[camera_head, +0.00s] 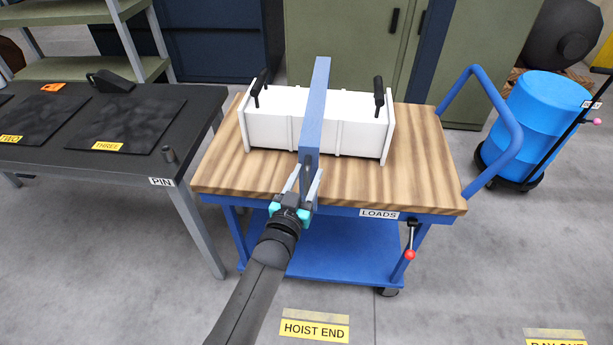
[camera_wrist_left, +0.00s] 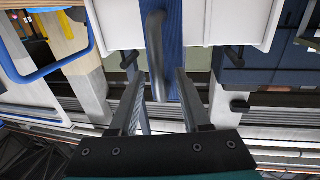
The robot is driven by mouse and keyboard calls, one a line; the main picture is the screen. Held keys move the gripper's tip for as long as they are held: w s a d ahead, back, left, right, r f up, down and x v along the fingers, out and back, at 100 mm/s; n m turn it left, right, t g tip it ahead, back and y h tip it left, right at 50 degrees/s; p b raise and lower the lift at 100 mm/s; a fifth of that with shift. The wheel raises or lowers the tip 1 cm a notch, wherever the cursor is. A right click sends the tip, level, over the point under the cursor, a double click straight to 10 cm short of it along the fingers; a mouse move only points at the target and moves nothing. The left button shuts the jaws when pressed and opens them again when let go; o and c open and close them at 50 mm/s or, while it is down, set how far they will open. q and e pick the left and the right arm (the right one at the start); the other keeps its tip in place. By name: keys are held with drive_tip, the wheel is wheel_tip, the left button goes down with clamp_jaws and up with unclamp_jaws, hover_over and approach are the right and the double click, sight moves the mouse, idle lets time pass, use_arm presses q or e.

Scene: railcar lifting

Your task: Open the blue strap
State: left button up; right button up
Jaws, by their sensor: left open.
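The blue strap (camera_head: 316,108) runs across the middle of a white box (camera_head: 265,128) that has black handles at its ends. The strap's far end shows above the box's back edge in the head view. In the left wrist view the strap (camera_wrist_left: 178,30) lies against the white box (camera_wrist_left: 232,22), with a dark grey curved handle (camera_wrist_left: 156,45) in front of it. My left gripper (camera_head: 307,176) is open at the near side of the box. Its fingers (camera_wrist_left: 159,82) stand on either side of the handle's lower part; contact cannot be told. My right gripper is not in view.
The box stands on a wooden-topped blue cart (camera_head: 430,170) labelled LOADS. A red-knobbed lever (camera_head: 410,240) hangs at its front. A dark table (camera_head: 120,165) with black mats is at the left. A blue drum (camera_head: 530,115) is at the right. The floor in front is clear.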

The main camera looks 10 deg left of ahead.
use_arm(q)
clamp_jaws()
idle(1.4)
